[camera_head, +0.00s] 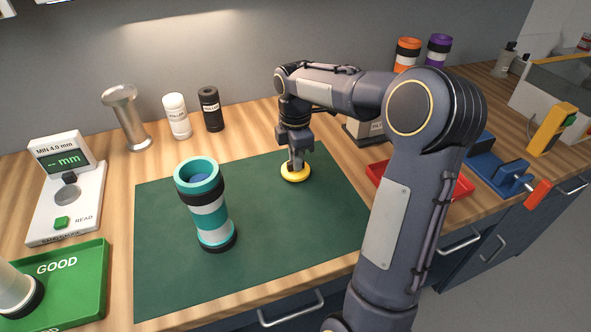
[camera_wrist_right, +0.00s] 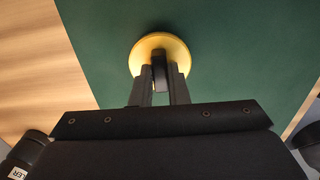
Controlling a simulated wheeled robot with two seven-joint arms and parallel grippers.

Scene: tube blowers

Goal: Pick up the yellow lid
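The yellow lid (camera_head: 295,172) lies on the green mat near its far edge. In the right wrist view, the round lid (camera_wrist_right: 140,54) has a dark upright knob (camera_wrist_right: 160,70) at its middle. My right gripper (camera_head: 297,163) points down at the lid from above. In the wrist view its two fingers (camera_wrist_right: 161,78) stand close on either side of the knob, which fills the gap between them; they look shut on it. The lid shows no clear gap above the mat. My left gripper is not in view.
A teal and white tube (camera_head: 209,217) stands on the mat (camera_head: 160,270), left of the lid. A green tray (camera_head: 85,275) and a gauge (camera_head: 70,190) are at left. A red tray (camera_head: 462,187) is partly behind my right arm. Bottles (camera_head: 177,115) stand behind the mat.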

